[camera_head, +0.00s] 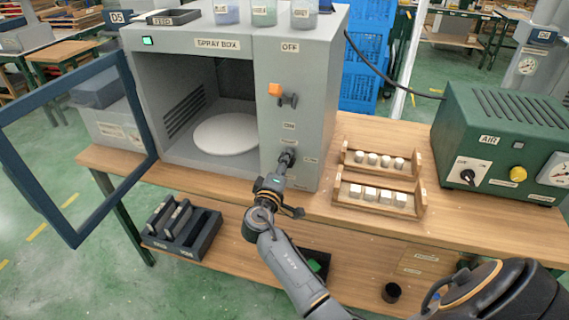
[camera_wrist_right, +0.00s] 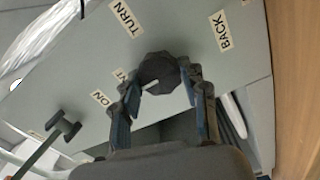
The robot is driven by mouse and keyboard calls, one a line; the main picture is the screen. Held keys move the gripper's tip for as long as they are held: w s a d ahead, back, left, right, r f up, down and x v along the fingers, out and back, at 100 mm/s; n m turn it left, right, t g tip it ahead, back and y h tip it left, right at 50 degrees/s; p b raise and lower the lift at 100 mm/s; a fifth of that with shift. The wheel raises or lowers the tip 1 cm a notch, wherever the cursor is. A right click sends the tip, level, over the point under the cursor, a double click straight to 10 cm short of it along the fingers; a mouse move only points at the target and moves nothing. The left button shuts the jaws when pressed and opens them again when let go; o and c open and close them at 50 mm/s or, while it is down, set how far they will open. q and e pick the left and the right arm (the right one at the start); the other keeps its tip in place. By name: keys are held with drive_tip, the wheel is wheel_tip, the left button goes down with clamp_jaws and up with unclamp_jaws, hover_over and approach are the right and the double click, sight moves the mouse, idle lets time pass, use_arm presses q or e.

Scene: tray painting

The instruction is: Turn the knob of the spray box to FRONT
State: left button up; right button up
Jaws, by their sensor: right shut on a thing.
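The grey spray box (camera_head: 310,130) stands on the bench with its blue-framed door (camera_head: 140,100) swung open to the left. Its dark knob (camera_wrist_right: 158,70) is low on the front panel, with labels TURN (camera_wrist_right: 126,18) and BACK (camera_wrist_right: 221,31) around it in the wrist view. A third label beside the knob is mostly hidden by a finger. My right gripper (camera_wrist_right: 161,82) is shut on the knob, one finger on each side. In the head view the right gripper (camera_head: 287,160) covers the knob. My left gripper is not in view.
A white turntable (camera_head: 226,134) is inside the box. A wooden rack (camera_head: 345,190) with several white pieces stands to the right, then a green AIR unit (camera_head: 500,120).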

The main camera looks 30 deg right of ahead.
drive_tip(key=o, duration=1.1)
drive_tip(key=shift+o, duration=0.2)
drive_tip(key=v, duration=1.2)
drive_tip(key=shift+w+f, duration=0.1)
